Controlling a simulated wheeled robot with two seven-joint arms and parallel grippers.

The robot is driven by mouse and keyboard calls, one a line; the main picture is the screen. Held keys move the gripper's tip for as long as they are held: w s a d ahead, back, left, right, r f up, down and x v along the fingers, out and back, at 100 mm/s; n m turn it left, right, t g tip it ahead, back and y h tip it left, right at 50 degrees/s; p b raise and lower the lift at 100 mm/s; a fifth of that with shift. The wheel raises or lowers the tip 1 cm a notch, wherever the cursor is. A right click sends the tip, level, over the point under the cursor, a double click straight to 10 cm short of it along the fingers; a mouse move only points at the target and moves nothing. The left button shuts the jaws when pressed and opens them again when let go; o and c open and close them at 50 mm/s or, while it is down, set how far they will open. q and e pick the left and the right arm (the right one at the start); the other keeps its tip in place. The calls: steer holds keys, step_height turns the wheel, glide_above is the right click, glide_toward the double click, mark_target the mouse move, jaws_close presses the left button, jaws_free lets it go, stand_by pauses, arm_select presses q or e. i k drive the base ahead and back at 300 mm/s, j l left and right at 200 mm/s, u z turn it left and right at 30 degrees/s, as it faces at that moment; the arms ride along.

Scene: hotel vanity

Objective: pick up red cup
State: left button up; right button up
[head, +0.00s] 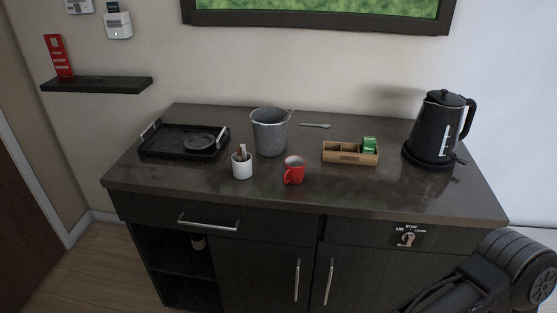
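The red cup (294,171) stands upright near the front middle of the dark vanity top (330,192). Its handle is on its left side and faces the front. Nothing is touching the cup. Neither of my grippers shows in the head view. A dark arm link of mine is at the lower right corner, below and in front of the vanity top.
Around the cup are a white cup (242,168) with sticks, a grey bucket (270,134) behind, and a wooden box (350,154) to the right. A black kettle (436,132) stands far right, a black tray (176,150) left. The front right counter is clear.

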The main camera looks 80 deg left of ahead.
mark_target(294, 165)
steer(key=j+u, duration=0.15)
steer(key=u, duration=2.9)
steer(key=i+j, duration=0.1)
steer(key=i, duration=0.2)
steer(key=i+j, duration=0.1)
steer(key=i, duration=0.2)
